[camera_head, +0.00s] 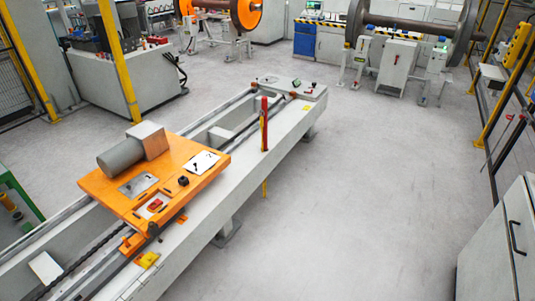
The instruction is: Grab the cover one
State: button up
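An orange platform (112,190) sits on a long grey machine bed at the left. On it lie a white flat plate with a small dark mark (200,162) and a grey metal plate (138,185). A small black knob-like part (184,181) stands between them, and a small plate with a red part (154,205) lies near the front edge. A grey cylindrical motor with a box end (122,156) is at the back. I cannot tell which of these is the cover. My gripper is not in view.
The grey bed (228,165) runs diagonally, with a red and yellow post (264,125) beside it. A grey cabinet (497,250) stands at lower right. Wheelsets on stands (412,28) are at the back. The floor (360,190) between bed and cabinet is clear.

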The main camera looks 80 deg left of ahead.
aim_at(137, 185)
jog(key=u, duration=0.7)
jog(key=k, duration=0.15)
jog(key=u, duration=2.85)
jog(key=i, duration=0.55)
